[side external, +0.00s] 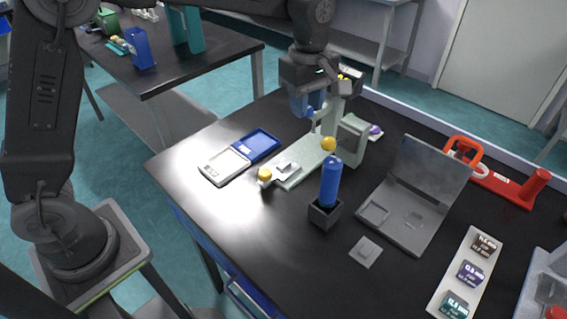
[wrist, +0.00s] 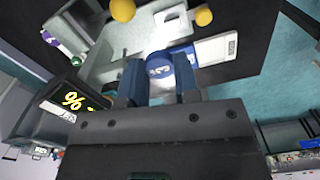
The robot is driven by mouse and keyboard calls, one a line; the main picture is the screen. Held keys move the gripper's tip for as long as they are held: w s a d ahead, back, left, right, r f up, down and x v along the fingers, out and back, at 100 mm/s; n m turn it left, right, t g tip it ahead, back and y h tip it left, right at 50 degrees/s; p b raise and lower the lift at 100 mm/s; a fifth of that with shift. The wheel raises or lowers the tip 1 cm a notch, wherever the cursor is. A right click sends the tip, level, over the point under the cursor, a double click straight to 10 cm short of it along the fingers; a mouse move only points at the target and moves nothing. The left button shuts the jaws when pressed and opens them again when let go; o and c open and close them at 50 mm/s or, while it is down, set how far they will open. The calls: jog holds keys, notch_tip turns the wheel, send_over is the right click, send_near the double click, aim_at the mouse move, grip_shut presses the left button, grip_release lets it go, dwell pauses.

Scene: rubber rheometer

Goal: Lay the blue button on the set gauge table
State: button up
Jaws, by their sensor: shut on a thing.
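The blue button (wrist: 159,66), a short round blue piece with a pale mark on its face, is between the two blue fingers of my gripper (wrist: 160,78) in the wrist view. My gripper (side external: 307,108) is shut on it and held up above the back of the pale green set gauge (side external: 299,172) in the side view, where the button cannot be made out. The gauge has a flat base, a small raised pale table (side external: 287,164), yellow knobs and an upright head. It also shows beyond the fingers in the wrist view (wrist: 118,50).
A white scale (side external: 222,166) with a blue tray (side external: 257,147) lies left of the gauge. A blue cylinder stands in a black holder (side external: 325,212) in front. An open grey case (side external: 412,218), a red tool (side external: 495,181) and a sample strip (side external: 470,273) are to the right.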

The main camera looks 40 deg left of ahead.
jog(key=s+a, duration=0.2)
jog(key=a, duration=0.6)
jog(key=s+a, duration=0.3)
jog(key=a, duration=0.6)
send_over(283, 164)
notch_tip(283, 164, down, 13)
jog(key=shift+r, duration=0.2)
jog(key=shift+f, duration=2)
jog(key=shift+f, duration=0.2)
jog(key=o, duration=0.9)
notch_tip(283, 164, up, 13)
jog(key=shift+f, duration=0.2)
